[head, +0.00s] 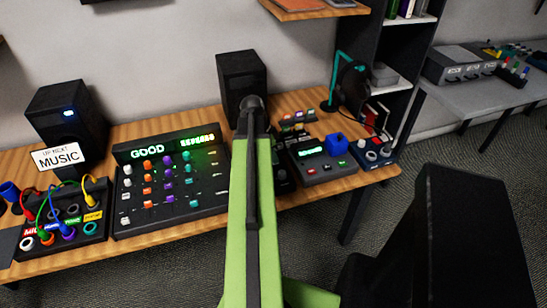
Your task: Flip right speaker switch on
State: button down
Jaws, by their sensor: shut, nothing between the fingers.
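The right speaker (240,72) is a black box standing at the back of the wooden desk, in the middle of the head view. I see no light on the part of its front that shows. Its switch cannot be made out; my arm covers part of the speaker's lower front. My green arm reaches up the middle of the picture, and my gripper (252,104) is at its dark far end, in front of the speaker's lower part. It is shut and empty. Whether it touches the speaker cannot be told. The left speaker (66,122) shows a lit blue light.
A mixer (170,182) with a "GOOD" display and a cable patch box (62,222) stand left of my arm. Right of it are a small device with a green screen (324,160), a headphone stand (338,82) and a dark shelf (408,60).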

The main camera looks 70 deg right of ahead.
jog(key=shift+s+a+f+b, duration=0.1)
jog(key=shift+f+b, duration=0.3)
jog(key=shift+f, duration=0.05)
jog(key=shift+r, duration=0.25)
jog(key=shift+w+d+r+p, duration=0.2)
jog(key=shift+w+d+p, duration=0.3)
jog(key=shift+d, duration=0.15)
jog(key=shift+r, duration=0.1)
